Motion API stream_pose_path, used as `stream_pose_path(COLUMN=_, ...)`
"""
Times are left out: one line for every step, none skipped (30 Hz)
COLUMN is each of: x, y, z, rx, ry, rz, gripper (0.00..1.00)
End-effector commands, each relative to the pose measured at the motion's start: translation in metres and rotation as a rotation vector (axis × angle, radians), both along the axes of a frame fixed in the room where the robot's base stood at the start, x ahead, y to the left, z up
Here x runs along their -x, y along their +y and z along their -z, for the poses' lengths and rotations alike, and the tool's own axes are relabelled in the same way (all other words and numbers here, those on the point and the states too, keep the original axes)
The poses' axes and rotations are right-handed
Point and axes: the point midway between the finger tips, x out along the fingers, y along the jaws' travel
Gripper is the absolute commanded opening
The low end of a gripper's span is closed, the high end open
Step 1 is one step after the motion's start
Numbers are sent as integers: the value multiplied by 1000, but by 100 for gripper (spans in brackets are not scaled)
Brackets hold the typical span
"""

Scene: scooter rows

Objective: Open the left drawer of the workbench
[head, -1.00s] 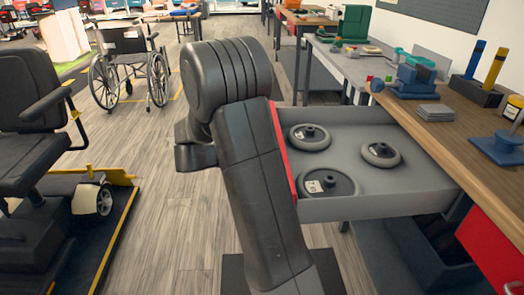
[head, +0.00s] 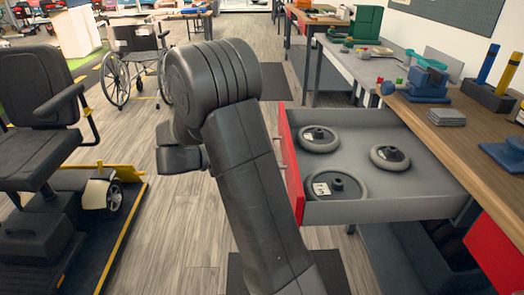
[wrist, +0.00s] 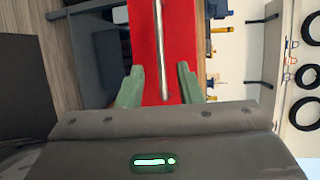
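The left drawer (head: 395,208) of the workbench (head: 463,145) is pulled well out in the head view, with its grey inside showing and several wheels in it. Its red front (head: 291,165) faces left, partly behind my arm. In the wrist view the red front (wrist: 145,45) and its silver bar handle (wrist: 160,50) lie ahead of my gripper (wrist: 159,84). The green fingers are spread wide, one on each side of the handle's line, with gaps to it. My gripper is open and empty. In the head view its fingers are hidden.
A scooter with a black seat (head: 35,110) stands on a yellow-edged platform at the left. A wheelchair (head: 138,65) is behind. Another red drawer front (head: 494,250) is at the lower right, shut. Grey wood floor is free between scooter and drawer.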

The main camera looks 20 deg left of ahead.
Motion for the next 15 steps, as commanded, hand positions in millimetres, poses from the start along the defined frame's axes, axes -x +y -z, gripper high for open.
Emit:
stream_pose_path(x=9, y=10, z=-4, rx=0, ry=-1, rz=-5, gripper=33)
stream_pose_path(x=13, y=14, z=-5, rx=0, ry=-1, rz=-4, gripper=33)
stream_pose_path(x=19, y=20, z=-6, rx=0, ry=0, rz=-4, gripper=33)
stream_pose_path(x=23, y=23, z=-7, rx=0, ry=0, rz=-3, gripper=33)
stream_pose_path(x=27, y=27, z=-8, rx=0, ry=0, rz=-3, gripper=33)
stream_pose_path(x=31, y=32, z=-9, rx=0, ry=0, rz=-3, gripper=33)
stream_pose_path(x=34, y=34, z=-10, rx=1, ry=-1, rz=-2, gripper=33)
stream_pose_path(x=37, y=37, z=-10, rx=1, ry=-1, rz=-1, gripper=33)
stream_pose_path(x=40, y=40, z=-11, rx=1, ry=0, rz=-2, gripper=33)
stream_pose_path(x=42, y=41, z=-11, rx=1, ry=1, rz=-1, gripper=33)
stream_pose_path(x=43, y=43, z=-11, rx=1, ry=1, rz=-1, gripper=33)
stream_pose_path(x=45, y=44, z=-12, rx=1, ry=1, rz=0, gripper=33)
stream_pose_path(x=46, y=45, z=-12, rx=1, ry=1, rz=1, gripper=33)
stream_pose_path(x=46, y=45, z=-12, rx=1, ry=1, rz=1, gripper=33)
stream_pose_path(x=47, y=46, z=-12, rx=0, ry=0, rz=1, gripper=33)
